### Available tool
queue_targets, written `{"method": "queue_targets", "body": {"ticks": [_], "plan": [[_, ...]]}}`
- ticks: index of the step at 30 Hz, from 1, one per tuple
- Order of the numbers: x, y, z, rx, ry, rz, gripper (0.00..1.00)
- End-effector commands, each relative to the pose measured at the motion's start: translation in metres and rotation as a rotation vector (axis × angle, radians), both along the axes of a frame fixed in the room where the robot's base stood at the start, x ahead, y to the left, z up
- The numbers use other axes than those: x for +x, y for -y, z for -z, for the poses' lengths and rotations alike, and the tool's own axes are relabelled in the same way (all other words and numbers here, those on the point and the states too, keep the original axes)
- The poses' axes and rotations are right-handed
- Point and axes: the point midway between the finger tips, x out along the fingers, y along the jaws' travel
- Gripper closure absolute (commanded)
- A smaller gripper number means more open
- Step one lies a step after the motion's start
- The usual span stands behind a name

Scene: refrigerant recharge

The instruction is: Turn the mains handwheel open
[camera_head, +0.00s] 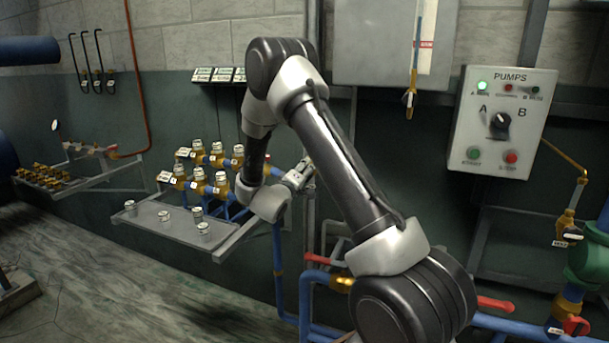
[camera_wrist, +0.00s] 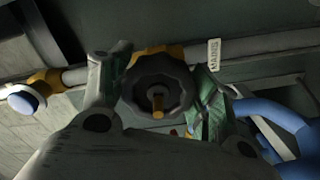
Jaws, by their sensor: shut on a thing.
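The mains handwheel (camera_wrist: 158,84) is a dark, lobed wheel with a brass stem end at its middle. It sits on a brass valve body in a grey pipe, beside a white tag reading MAINS (camera_wrist: 214,54). My gripper (camera_wrist: 157,96) has one green-padded finger on each side of the wheel and is shut on it. In the head view my gripper (camera_head: 300,175) is partly hidden behind my arm, and I cannot make out the handwheel there.
A shelf (camera_head: 170,224) with several small capped pieces and a brass valve manifold (camera_head: 200,180) stand left of my arm. A pump panel (camera_head: 502,122) hangs on the right wall. A blue pipe (camera_wrist: 268,112) runs close to the right finger.

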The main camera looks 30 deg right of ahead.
Motion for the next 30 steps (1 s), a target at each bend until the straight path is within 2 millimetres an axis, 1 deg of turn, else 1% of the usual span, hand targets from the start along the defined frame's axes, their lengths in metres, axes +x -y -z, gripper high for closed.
{"method": "queue_targets", "body": {"ticks": [8,21,22,25,30], "plan": [[-0.001,-0.0001,0.0015,-0.04,-0.057,0.0,0.63],[-0.001,-0.0001,0.0016,-0.044,-0.063,0.0,0.63],[-0.001,-0.0001,0.0016,-0.043,-0.063,0.0,0.36],[-0.0008,-0.0001,0.0013,-0.044,-0.062,0.0,0.17],[-0.0005,0.0,0.0005,-0.044,-0.061,0.0,0.17]]}}
